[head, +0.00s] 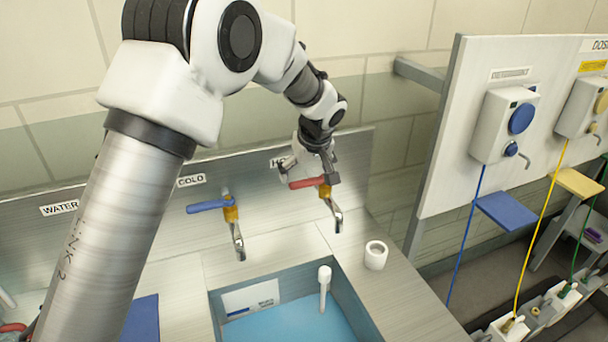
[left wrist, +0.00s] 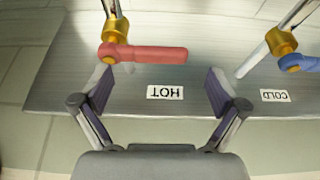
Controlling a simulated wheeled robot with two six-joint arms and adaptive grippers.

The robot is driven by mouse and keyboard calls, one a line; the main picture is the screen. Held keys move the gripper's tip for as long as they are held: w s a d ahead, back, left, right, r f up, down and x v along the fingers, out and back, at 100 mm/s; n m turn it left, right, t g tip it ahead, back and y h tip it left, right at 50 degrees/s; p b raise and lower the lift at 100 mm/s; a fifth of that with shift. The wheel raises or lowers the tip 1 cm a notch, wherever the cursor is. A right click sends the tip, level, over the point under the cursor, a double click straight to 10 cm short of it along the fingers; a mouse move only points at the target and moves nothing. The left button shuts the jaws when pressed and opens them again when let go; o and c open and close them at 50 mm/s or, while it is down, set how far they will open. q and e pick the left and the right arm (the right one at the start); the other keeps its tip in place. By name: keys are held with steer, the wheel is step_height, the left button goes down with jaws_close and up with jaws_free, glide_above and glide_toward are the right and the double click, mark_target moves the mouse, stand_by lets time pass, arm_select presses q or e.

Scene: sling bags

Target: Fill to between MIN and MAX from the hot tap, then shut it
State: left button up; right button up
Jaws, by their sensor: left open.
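The hot tap's red lever (head: 306,183) sits on a brass valve (head: 324,191) under the HOT label, with its spout (head: 335,215) over the basin's back right. No stream shows below it. My left gripper (head: 308,168) is at this lever. In the left wrist view my open gripper (left wrist: 160,92) has the red lever (left wrist: 150,54) just beyond its fingertips, with nothing between them; I cannot tell if they touch. The basin (head: 345,283) has a blue surface low inside and a white label (head: 250,299) on its back wall; its MIN and MAX marks are too small to read.
The cold tap's blue lever (head: 208,205) is left of the hot one. A white standpipe (head: 324,285) rises in the basin. A white cup-like piece (head: 375,255) stands on the right rim. A dosing panel (head: 450,150) with hoses stands at right.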

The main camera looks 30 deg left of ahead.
mark_target(303, 181)
arm_select(q)
steer(key=shift+x, duration=1.55)
steer(key=shift+r, duration=0.1)
steer(key=c, duration=0.5)
steer(key=shift+d, duration=0.1)
steer(key=c, duration=1.2)
steer(key=n+b, duration=0.1)
steer(key=n, duration=0.1)
steer(key=s+d+n+g+b, duration=0.1)
steer(key=b, duration=0.1)
steer(key=shift+d+n+y, duration=0.3)
steer(key=shift+d+n, duration=0.05)
steer(key=shift+n, duration=0.05)
steer(key=o, duration=1.5)
steer(key=shift+o, duration=1)
steer(key=shift+w+a, duration=0.1)
steer(key=shift+w, duration=0.05)
